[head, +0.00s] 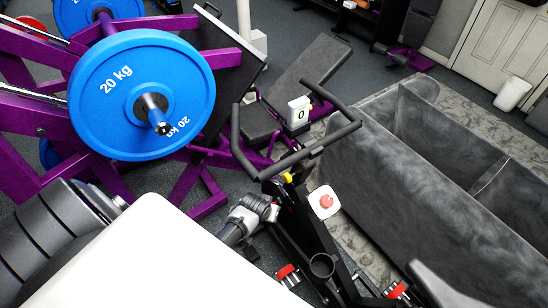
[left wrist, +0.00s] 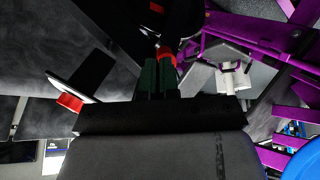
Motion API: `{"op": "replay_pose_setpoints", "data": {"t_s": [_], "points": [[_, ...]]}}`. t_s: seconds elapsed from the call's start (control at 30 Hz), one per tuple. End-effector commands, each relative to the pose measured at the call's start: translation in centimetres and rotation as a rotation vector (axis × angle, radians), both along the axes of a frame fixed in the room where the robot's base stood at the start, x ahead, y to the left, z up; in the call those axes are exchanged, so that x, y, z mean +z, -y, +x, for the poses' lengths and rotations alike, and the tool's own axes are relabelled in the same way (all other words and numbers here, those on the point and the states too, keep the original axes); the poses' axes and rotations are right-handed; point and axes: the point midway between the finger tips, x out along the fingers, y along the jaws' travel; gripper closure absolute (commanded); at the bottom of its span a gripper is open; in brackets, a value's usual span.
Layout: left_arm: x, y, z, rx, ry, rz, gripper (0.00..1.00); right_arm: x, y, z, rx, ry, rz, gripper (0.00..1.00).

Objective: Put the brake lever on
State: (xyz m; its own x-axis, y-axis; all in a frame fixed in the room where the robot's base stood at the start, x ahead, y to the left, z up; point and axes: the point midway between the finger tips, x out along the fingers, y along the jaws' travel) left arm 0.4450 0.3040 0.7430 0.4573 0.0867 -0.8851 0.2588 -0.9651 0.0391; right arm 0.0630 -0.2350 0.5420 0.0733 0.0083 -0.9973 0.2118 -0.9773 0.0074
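The exercise bike stands at the centre of the head view, with dark handlebars (head: 345,130) and a small display reading 0 (head: 299,112). I cannot clearly make out which part is the brake lever. A yellow knob (head: 287,178) sits on the bike's stem below the handlebars. My left gripper (head: 268,208) is beside the stem, below that knob. In the left wrist view, its dark green fingers (left wrist: 158,78) are close together, and a small red part (left wrist: 166,54) shows at their tips. Whether they touch it is unclear. My right gripper is out of view.
A white plate with a red round piece (head: 326,202) is right of the stem. Red pieces (head: 287,272) show lower on the bike. A purple weight rack with a blue 20 kg plate (head: 140,100) stands left. A grey sofa (head: 430,170) is close on the right.

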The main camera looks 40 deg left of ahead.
Motion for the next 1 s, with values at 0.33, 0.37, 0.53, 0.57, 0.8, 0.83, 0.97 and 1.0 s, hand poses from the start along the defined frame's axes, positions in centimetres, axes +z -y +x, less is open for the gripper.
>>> {"op": "replay_pose_setpoints", "data": {"t_s": [0.33, 0.37, 0.53, 0.57, 0.8, 0.83, 0.97, 1.0], "points": [[-3.5, -2.6, -2.2, -0.133, 0.206, -0.072, 1.0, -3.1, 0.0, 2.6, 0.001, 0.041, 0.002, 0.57], [-3.7, -2.8, -2.3, -0.133, 0.206, -0.072, 1.0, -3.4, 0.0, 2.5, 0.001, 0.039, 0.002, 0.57], [-4.8, -3.8, -2.6, -0.131, 0.211, -0.073, 1.0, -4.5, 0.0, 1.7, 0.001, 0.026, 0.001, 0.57], [-4.9, -3.9, -2.7, -0.131, 0.212, -0.074, 1.0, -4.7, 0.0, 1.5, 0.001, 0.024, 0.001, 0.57], [-5.8, -4.7, -2.8, -0.13, 0.214, -0.076, 1.0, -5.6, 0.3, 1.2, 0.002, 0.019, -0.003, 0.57], [-5.9, -4.8, -2.8, -0.129, 0.215, -0.076, 1.0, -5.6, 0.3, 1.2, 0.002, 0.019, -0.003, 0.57], [-6.1, -4.9, -2.9, -0.13, 0.216, -0.077, 1.0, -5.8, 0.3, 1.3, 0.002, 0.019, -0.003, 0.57], [-6.1, -5.0, -2.9, -0.13, 0.216, -0.077, 1.0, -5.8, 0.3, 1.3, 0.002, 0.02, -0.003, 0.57]]}}
